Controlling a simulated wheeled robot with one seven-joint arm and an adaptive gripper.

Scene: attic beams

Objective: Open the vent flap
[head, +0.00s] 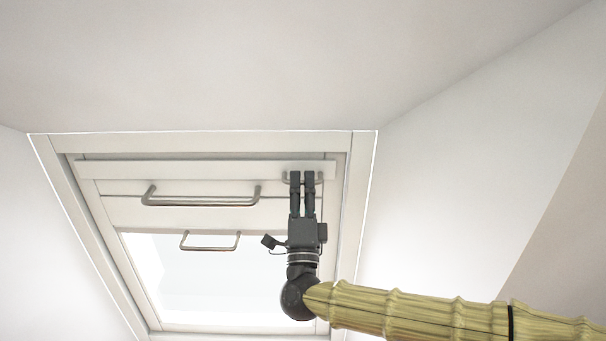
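A roof window is set in the sloping ceiling, and a long white strip (180,170) runs across its top, which looks like the vent flap. A small metal handle (286,181) is at the strip's right end, partly hidden behind my gripper. My gripper (302,178) points up, with both fingertips over this handle. A narrow gap shows between the fingers; whether they grip the handle, I cannot tell. The strip looks roughly level, and I see no clear opening behind it.
A wide metal handle (200,203) and a smaller one (210,248) sit lower on the window, left of my gripper. The bright glass pane (215,290) is below. The window frame's right side (358,215) is close to my gripper. Sloping white walls flank the recess.

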